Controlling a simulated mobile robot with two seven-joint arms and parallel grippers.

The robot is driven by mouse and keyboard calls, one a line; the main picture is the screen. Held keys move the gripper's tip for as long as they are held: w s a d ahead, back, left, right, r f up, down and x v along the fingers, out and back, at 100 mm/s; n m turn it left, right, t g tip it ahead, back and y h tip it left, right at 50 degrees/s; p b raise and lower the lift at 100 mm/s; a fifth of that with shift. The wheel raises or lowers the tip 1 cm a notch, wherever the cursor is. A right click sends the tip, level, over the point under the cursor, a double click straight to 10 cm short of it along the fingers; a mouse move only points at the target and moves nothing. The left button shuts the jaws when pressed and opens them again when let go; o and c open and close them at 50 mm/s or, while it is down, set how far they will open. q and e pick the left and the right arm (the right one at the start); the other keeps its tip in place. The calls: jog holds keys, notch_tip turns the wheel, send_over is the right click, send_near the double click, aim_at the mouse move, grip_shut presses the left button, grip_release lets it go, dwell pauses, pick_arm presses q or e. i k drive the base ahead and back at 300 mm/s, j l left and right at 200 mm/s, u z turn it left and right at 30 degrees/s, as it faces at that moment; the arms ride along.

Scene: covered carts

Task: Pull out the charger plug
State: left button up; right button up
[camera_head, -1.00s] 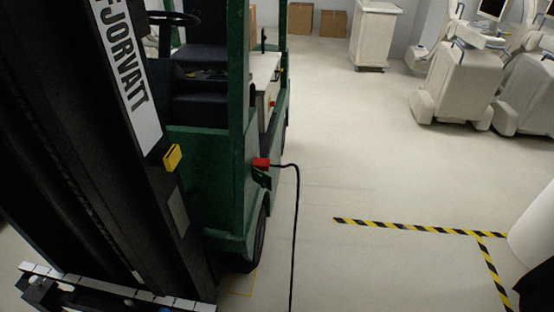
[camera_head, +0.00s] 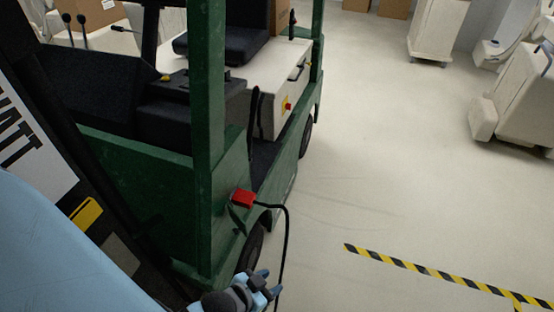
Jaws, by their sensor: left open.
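The red charger plug (camera_head: 243,198) sits at the side of the green forklift (camera_head: 180,200), low on its body. A black cable (camera_head: 286,235) runs from the plug to the right and then hangs down toward the floor. My left gripper (camera_head: 268,287) is at the bottom of the view, below the plug and apart from it, close to the cable. Its fingers are open; I cannot tell whether they touch the cable. My light blue left arm fills the lower left corner. My right gripper is not in view.
The forklift's dark mast with a white label (camera_head: 30,140) stands at the left. Yellow and black floor tape (camera_head: 430,271) lies at the lower right. White medical carts (camera_head: 515,105) stand at the upper right, with cardboard boxes at the back. The floor right of the forklift is clear.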

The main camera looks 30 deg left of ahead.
aim_at(244, 199)
jog(key=i+u, duration=0.2)
jog(key=i, duration=0.3)
jog(key=i+l+u, duration=0.15)
jog(key=i, duration=0.35)
jog(key=i+l+u, duration=0.2)
jog(key=i, duration=0.25)
jog(key=i+l+u, duration=0.15)
jog(key=u, duration=0.3)
jog(key=i+l+u, duration=0.25)
jog(key=u, duration=0.25)
jog(key=i+l+u, duration=0.25)
jog(key=l+u, duration=0.2)
jog(key=i+l+u, duration=0.15)
jog(key=l+u, duration=0.15)
jog(key=u, duration=0.15)
jog(key=l+u, duration=0.85)
jog(key=l, duration=0.15)
jog(key=l+u, duration=0.35)
jog(key=l, duration=0.15)
jog(key=k, duration=0.05)
